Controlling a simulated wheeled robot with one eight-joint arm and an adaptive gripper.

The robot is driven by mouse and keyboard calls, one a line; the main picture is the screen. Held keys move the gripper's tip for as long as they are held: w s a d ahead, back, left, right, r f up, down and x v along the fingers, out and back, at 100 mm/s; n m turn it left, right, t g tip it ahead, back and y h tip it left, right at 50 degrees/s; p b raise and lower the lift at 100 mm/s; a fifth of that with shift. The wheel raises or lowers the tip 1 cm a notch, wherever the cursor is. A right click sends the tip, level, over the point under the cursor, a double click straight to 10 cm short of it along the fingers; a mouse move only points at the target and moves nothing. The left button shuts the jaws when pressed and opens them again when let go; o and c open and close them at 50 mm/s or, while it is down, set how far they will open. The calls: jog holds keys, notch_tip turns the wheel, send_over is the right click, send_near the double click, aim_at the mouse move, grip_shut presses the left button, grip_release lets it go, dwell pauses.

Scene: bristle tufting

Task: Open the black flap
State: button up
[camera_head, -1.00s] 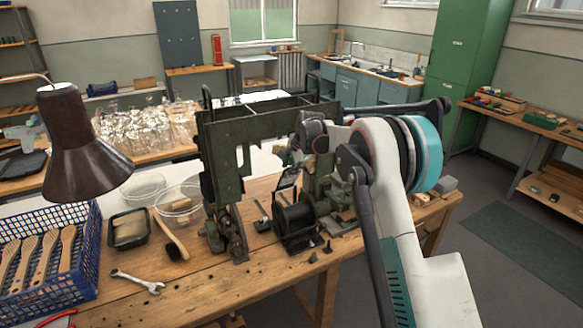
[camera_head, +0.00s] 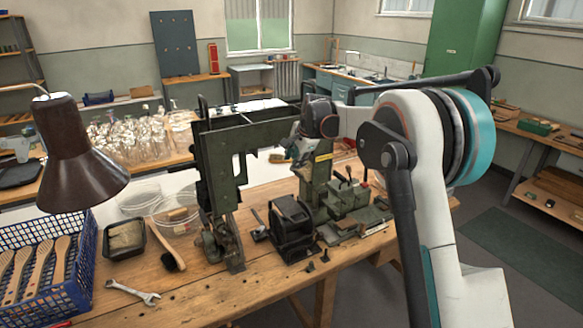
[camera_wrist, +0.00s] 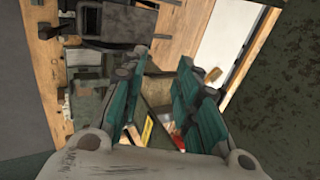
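A black boxy cover (camera_head: 291,212), which I take to be the black flap, sits low over the front of the green machine (camera_head: 345,199) on the wooden bench. It looks closed. A dark boxy part (camera_wrist: 130,24) at the top of the wrist view is probably the same cover. My gripper (camera_head: 302,160) is above and behind the cover, beside the machine's upright post, partly hidden by it and by my wrist. In the wrist view its two teal fingers (camera_wrist: 158,82) stand apart with nothing clearly held between them. No contact with the cover shows.
A tall dark green frame (camera_head: 218,165) stands left of the cover. A brush (camera_head: 170,250), a wrench (camera_head: 134,292), a black tray (camera_head: 124,238), a clear bowl (camera_head: 178,214) and a blue crate (camera_head: 83,262) lie farther left. The bench's front middle is mostly clear.

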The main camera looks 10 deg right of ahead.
jog(key=shift+s+d+r, duration=0.1)
jog(key=shift+s+r, duration=0.2)
jog(key=shift+r, duration=0.3)
